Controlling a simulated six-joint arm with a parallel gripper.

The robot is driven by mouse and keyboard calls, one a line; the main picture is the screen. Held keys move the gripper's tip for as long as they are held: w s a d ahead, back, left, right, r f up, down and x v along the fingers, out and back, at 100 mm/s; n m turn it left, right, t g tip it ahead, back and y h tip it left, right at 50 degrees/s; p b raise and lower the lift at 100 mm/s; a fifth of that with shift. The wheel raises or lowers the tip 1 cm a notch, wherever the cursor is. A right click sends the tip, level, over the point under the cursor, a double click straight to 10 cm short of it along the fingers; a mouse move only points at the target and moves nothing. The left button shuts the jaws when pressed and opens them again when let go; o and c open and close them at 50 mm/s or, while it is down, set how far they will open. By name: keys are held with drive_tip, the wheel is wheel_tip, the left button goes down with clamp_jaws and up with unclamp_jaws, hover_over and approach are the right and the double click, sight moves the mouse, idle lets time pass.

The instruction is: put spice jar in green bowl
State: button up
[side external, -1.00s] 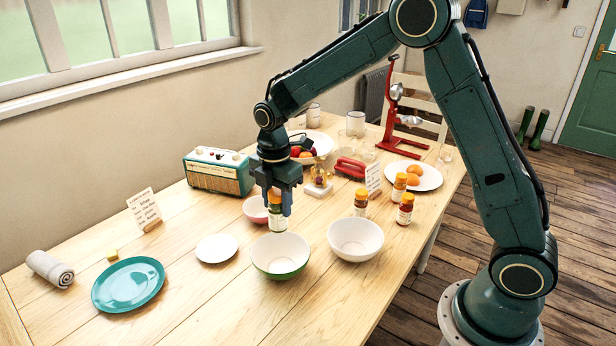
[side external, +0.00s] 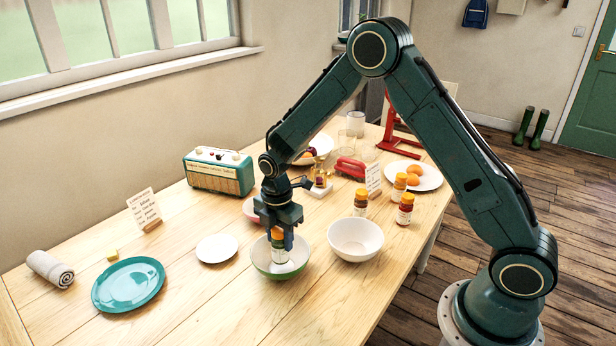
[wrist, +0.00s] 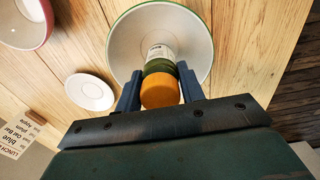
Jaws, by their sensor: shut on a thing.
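My gripper (side external: 279,240) is shut on a spice jar (side external: 279,251) with an orange cap, a green band and a white label. The jar is upright, its lower part inside the rim of the green bowl (side external: 262,268), which is white inside and green outside. In the wrist view the orange cap (wrist: 160,90) sits between my two fingers (wrist: 160,88), with the bowl's white inside (wrist: 125,40) around and below the jar. I cannot tell whether the jar's base touches the bowl's bottom.
A white bowl (side external: 355,239) stands close on the right. Several other orange-capped jars (side external: 405,209) stand behind it. A small white plate (side external: 217,248) and a teal plate (side external: 128,285) lie on the left. A pink bowl (wrist: 25,22) is behind my gripper. The front tabletop is clear.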

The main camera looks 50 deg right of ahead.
drive_tip(key=shift+f, duration=1.3)
drive_tip(key=shift+f, duration=0.1)
drive_tip(key=o, duration=1.1)
wheel_tip(320, 180, up, 12)
drive_tip(key=shift+f, duration=0.25)
drive_tip(key=shift+r, duration=0.35)
